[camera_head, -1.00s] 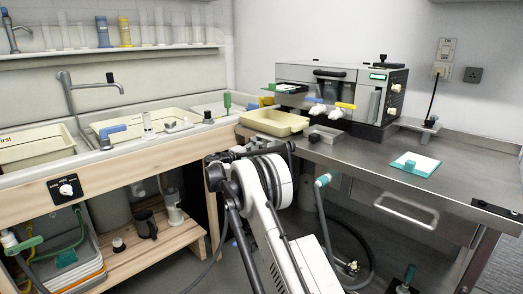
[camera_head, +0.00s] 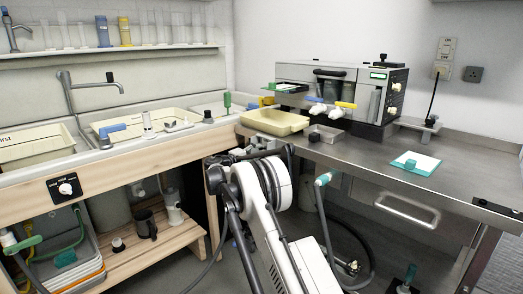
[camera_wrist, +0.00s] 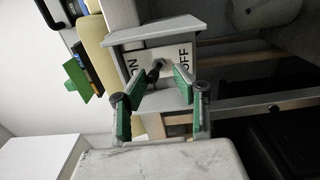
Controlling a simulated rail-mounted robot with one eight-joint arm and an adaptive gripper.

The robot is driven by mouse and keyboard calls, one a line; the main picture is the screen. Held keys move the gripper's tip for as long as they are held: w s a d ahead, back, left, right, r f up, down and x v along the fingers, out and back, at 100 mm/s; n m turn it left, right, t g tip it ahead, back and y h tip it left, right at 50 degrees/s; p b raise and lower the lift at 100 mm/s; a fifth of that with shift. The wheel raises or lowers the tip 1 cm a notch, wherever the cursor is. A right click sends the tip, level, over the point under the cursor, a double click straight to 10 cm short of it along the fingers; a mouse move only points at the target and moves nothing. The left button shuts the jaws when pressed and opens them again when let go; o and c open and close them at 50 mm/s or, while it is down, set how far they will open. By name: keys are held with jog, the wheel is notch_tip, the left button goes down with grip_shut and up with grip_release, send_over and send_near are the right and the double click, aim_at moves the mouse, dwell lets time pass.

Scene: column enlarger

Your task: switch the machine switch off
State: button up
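The switch plate (camera_wrist: 182,56) shows in the wrist view as a pale panel under a small grey hood, with "OFF" on its right and partly covered letters ending in "N" on its left. A dark toggle lever (camera_wrist: 155,72) stands out from it between the two labels. My gripper (camera_wrist: 163,78), with green-padded fingers, is open in front of the plate. The lever lies between its fingertips, closer to the left one. I cannot tell whether they touch. In the head view my arm hides the gripper and I cannot make out this switch.
The wooden sink unit (camera_head: 110,177) is at left. A green-edged pad (camera_head: 415,164) lies at right.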

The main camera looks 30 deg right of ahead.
jog(key=shift+f, duration=0.5)
jog(key=shift+s+a+r, duration=0.1)
jog(key=shift+a+r, duration=0.1)
jog(key=shift+a, duration=0.1)
jog(key=shift+b+v, duration=0.3)
jog(key=shift+v, duration=2.7)
jog(key=v, duration=1.2)
